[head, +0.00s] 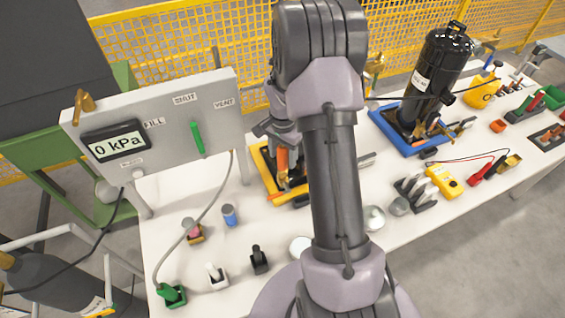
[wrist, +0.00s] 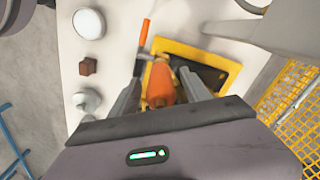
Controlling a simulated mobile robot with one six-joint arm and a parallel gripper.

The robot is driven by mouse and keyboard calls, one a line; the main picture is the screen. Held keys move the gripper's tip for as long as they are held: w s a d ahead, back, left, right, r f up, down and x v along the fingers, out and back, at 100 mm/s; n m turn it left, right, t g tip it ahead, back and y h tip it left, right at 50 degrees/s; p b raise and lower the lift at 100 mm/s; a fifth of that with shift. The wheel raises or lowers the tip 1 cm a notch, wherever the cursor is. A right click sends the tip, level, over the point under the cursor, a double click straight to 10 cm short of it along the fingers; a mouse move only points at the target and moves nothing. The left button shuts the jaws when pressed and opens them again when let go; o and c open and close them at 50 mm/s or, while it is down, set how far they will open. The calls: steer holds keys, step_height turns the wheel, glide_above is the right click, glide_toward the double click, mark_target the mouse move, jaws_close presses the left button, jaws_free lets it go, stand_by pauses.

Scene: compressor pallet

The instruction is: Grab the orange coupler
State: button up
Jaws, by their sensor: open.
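An orange, bottle-shaped part, which looks like the orange coupler (wrist: 161,84), stands at the yellow-edged tray (wrist: 222,63) in the wrist view. In the head view the coupler (head: 283,160) shows partly, below my gripper (head: 281,148), at the yellow tray (head: 264,170). My gripper's fingers (wrist: 160,80) are apart, one on each side of the orange part. Whether they touch it I cannot tell. My arm hides the tray's right side in the head view.
A grey gauge panel (head: 165,125) reading 0 kPa stands at the left. A black cylinder (head: 440,62) stands on a blue tray (head: 408,138) to the right. A green coupler (head: 170,294) and small parts lie along the front of the white table (head: 270,225). A yellow mesh fence (head: 180,45) runs behind.

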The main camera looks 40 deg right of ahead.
step_height(320, 180, down, 3)
steer(key=shift+w+r, duration=0.1)
steer(key=shift+r, duration=0.2)
steer(key=shift+c, duration=0.7)
jaws_close()
